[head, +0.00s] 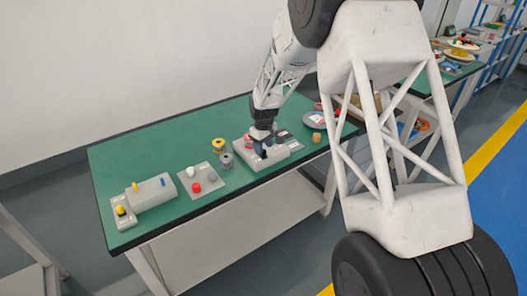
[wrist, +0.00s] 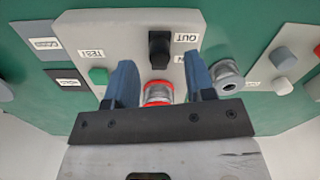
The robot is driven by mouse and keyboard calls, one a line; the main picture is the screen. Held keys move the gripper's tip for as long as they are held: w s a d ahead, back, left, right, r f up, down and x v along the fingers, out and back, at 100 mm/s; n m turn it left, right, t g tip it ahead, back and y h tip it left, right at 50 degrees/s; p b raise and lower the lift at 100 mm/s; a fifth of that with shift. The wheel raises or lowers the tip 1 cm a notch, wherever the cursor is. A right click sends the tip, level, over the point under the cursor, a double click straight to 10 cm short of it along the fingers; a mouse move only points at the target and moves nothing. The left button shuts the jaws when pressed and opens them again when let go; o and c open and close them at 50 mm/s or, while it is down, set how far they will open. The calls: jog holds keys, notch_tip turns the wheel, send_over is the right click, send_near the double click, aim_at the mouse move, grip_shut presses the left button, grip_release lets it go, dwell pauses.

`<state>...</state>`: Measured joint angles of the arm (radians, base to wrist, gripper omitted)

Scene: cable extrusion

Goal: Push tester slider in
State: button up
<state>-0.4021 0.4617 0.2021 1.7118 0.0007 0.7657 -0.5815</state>
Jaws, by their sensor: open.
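The tester (wrist: 120,35) is a grey plate on the green table; it also shows in the head view (head: 282,155). Its black slider (wrist: 160,48) stands beside the OUT label (wrist: 186,38). A second label below it is partly hidden by a finger. A green button (wrist: 98,76) sits by the TEST label (wrist: 91,55). A metal spool with red rims (wrist: 158,95) sits on the tester, below the slider in the wrist view. My gripper (wrist: 160,75) is open, its blue fingers on either side of the spool. I cannot tell whether they touch it.
A grey spool (wrist: 228,75) stands close outside the right finger. Two dark labelled pads (wrist: 40,42) lie left of the tester. In the head view, a button panel (head: 203,183), a yellow spool (head: 218,146) and a grey machine (head: 152,192) stand to the left.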

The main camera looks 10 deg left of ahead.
jog(key=shift+f, duration=1.35)
jog(key=shift+c, duration=0.3)
grip_shut()
